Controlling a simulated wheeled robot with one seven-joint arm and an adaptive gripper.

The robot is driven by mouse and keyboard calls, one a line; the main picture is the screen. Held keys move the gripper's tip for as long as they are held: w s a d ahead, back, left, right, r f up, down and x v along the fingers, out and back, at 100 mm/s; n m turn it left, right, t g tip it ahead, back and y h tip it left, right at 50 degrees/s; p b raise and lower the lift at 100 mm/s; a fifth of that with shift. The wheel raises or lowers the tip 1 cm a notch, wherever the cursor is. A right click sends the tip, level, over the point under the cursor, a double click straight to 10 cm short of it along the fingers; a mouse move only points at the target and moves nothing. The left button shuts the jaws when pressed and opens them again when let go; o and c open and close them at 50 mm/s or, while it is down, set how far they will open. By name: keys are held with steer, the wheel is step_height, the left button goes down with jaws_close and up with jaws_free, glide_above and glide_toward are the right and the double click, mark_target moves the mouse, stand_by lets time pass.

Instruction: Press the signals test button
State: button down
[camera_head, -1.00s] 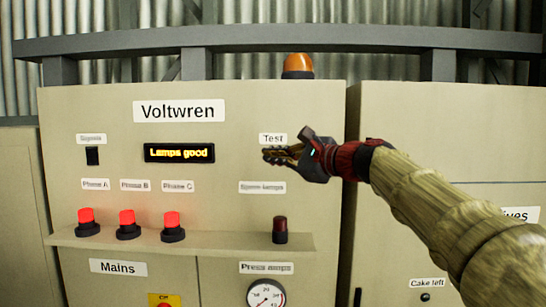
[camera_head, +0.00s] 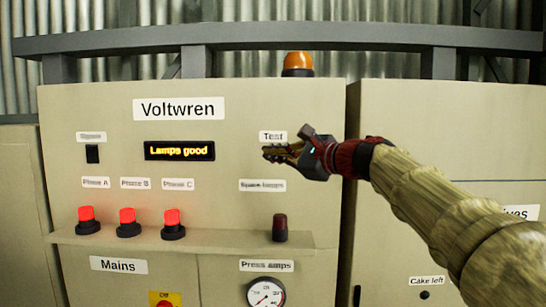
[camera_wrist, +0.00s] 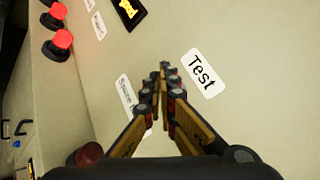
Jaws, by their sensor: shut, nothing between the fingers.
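The signals panel is a beige cabinet headed "Voltwren" (camera_head: 179,110). A "Test" label (camera_head: 272,137) sits at its right; it also shows in the wrist view (camera_wrist: 203,73). My gripper (camera_head: 266,153) is shut and empty, its fingertips just below that label, at or close to the panel face. In the wrist view the fingertips (camera_wrist: 164,68) meet left of the label. The test button itself is not visible; the fingers cover the spot under the label. The display (camera_head: 180,151) reads "Lamps good" in yellow.
Three lit red lamps (camera_head: 128,223) and a dark red lamp (camera_head: 280,228) stand on a ledge (camera_head: 200,239) below. A gauge (camera_head: 265,293) is under it. An amber beacon (camera_head: 298,62) tops the cabinet. Another cabinet (camera_head: 440,120) stands at right.

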steer(key=shift+w, duration=0.1)
stand_by(0.3)
steer(key=shift+w, duration=0.3)
steer(key=shift+w+p, duration=0.35)
steer(key=shift+w, duration=0.1)
stand_by(0.9)
steer(key=shift+s, duration=0.1)
steer(key=shift+s+b, duration=0.4)
steer(key=shift+s, duration=0.35)
steer(key=s+b, duration=0.2)
steer(key=s, duration=0.3)
steer(key=shift+a, duration=0.1)
stand_by(0.4)
